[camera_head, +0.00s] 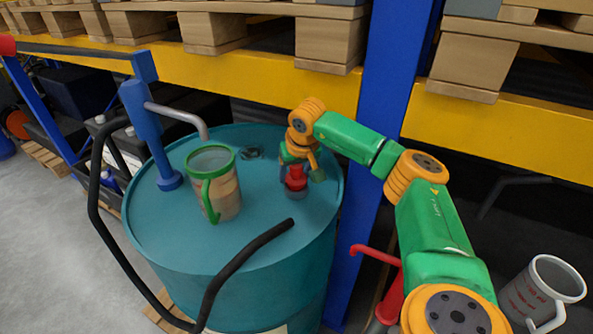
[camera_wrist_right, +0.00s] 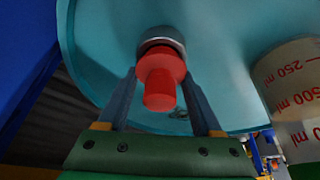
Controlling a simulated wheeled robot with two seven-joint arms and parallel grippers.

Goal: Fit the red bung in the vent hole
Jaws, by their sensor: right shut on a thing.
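My left gripper is not in view.
A jug with a green rim (camera_head: 228,196) stands on the drum, left of my right gripper. A blue pump (camera_head: 147,130) with a grey spout and black hose (camera_head: 240,262) is further left. A small dark fitting (camera_head: 252,153) lies behind. A blue rack post (camera_head: 385,80) rises at the right.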

